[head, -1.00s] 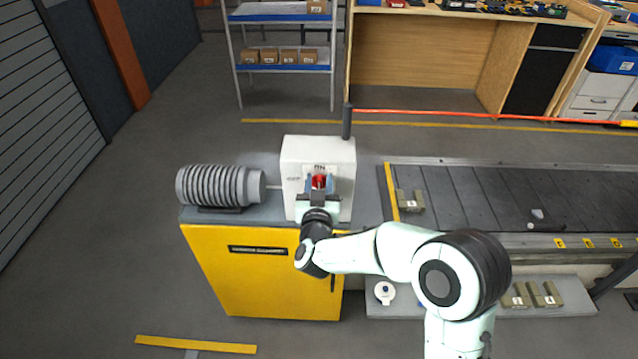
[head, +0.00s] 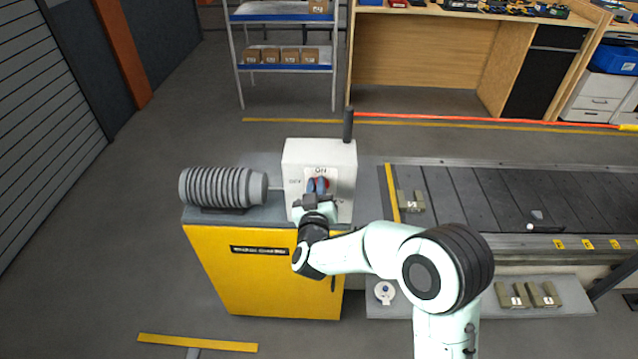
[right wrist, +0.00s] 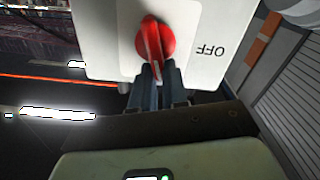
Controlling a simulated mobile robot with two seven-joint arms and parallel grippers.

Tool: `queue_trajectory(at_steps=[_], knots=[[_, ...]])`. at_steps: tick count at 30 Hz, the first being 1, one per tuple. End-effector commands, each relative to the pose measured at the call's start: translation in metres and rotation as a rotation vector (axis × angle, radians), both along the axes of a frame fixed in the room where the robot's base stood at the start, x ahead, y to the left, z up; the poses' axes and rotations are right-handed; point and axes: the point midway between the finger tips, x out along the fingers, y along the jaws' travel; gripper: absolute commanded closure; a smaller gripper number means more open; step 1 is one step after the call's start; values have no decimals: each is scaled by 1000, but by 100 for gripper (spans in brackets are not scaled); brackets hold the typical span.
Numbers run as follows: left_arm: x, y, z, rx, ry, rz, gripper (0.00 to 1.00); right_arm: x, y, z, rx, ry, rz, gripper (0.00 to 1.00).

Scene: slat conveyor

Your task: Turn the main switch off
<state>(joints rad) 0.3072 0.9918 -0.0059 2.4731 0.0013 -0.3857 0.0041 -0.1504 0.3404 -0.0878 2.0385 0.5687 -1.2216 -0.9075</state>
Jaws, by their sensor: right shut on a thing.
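The main switch is a red rotary knob (head: 326,183) on the front of a white box (head: 345,158) that stands on a yellow cabinet. ON is printed above the knob and OFF to its left. My right gripper (head: 317,186) is in front of the knob, with its fingers close together. The right wrist view shows the red knob (right wrist: 152,38) with its grip bar nearly upright. The lower end of the bar is between the fingertips (right wrist: 157,74), which are shut on it. OFF appears upside down there. My left gripper is not in view.
A ribbed grey motor (head: 222,187) lies left of the box on the yellow cabinet (head: 265,280). A dark post (head: 348,124) rises behind the box. The slat conveyor (head: 475,195) runs off to the right, carrying a few small items. The floor at left is clear.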

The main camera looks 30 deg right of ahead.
Motion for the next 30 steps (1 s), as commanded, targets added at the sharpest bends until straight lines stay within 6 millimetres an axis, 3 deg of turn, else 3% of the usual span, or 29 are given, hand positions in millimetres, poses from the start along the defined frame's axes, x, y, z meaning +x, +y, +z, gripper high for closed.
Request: queue_trajectory(at_steps=[30], knots=[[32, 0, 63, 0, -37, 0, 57, 10, 16, -15, -819, 499, 1, 100]])
